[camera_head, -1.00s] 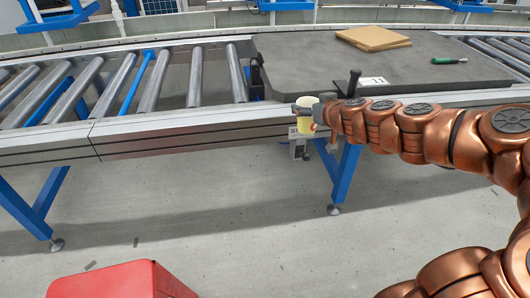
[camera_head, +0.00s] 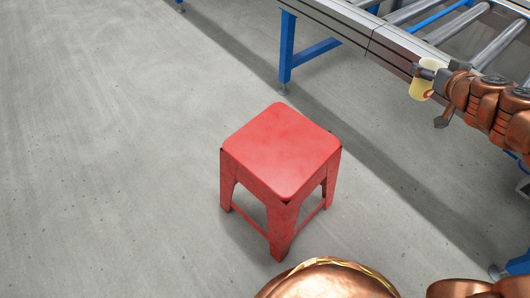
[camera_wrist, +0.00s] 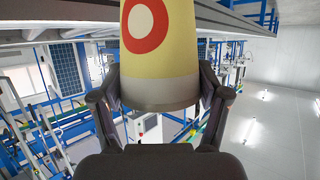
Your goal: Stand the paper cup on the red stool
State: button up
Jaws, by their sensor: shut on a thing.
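The red stool (camera_head: 282,149) stands upright on the floor in the middle of the head view, its square top bare. The paper cup (camera_head: 421,84) is pale yellow with a red ring mark and is at the right of the head view, beside the conveyor edge. My gripper (camera_head: 432,79) is shut on the cup, above and to the right of the stool. In the wrist view the cup (camera_wrist: 160,60) fills the upper middle, held between the two fingers (camera_wrist: 160,95). The cup's top is cut off by the frame there.
The roller conveyor (camera_head: 372,38) with blue legs (camera_head: 287,48) runs across the upper right, close to the cup. The grey floor (camera_head: 110,150) left of the stool is clear.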

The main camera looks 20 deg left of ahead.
aim_at(306, 142)
jog(key=u, duration=2.6)
jog(key=k, duration=0.75)
jog(key=z, duration=0.45)
